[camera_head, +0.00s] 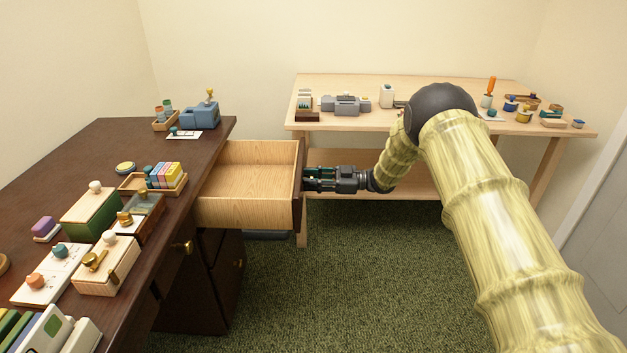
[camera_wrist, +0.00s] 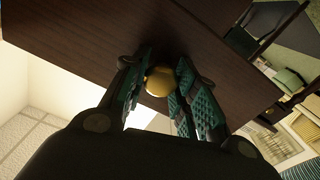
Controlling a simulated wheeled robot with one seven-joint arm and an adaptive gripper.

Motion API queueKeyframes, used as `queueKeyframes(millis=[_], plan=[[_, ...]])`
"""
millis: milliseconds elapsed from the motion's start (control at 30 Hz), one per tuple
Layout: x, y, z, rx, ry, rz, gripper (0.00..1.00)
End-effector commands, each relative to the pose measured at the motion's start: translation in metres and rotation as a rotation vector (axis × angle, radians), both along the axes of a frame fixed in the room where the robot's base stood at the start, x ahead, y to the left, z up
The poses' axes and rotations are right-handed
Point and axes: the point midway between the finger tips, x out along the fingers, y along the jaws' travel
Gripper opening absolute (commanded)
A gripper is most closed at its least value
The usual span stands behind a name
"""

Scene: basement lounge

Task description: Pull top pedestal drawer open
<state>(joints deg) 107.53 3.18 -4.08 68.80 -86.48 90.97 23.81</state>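The top pedestal drawer (camera_head: 246,176) stands well out from the dark wooden desk (camera_head: 110,140), and its pale wood inside shows empty in the head view. Its dark front faces right in the head view and fills much of the wrist view (camera_wrist: 90,35). My gripper (camera_head: 312,178) is at the outer face of this front. In the wrist view, a round brass knob (camera_wrist: 160,81) sits between the two green-padded fingers, which are close on either side of it. The gripper appears shut on the knob; the far side of the contact is hidden.
Lower in the pedestal are other dark fronts with brass knobs (camera_head: 186,247). Boxes and small goods crowd the desk top. A pale workbench (camera_head: 430,115) with tools stands behind my arm. Green carpet (camera_head: 350,280) is clear below and right of the drawer.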

Motion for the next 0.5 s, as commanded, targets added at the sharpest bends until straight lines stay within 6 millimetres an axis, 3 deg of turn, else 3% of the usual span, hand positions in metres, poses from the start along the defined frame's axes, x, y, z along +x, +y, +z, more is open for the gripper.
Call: queueKeyframes(millis=[33, 100, 500], plan=[[-0.0003, -0.0004, -0.0005, 0.0, 0.001, 0.0, 0.39], [-0.0003, -0.0007, -0.0005, -0.001, 0.001, -0.001, 0.51], [-0.0002, -0.0058, -0.0002, -0.001, 0.0, -0.003, 0.51]])
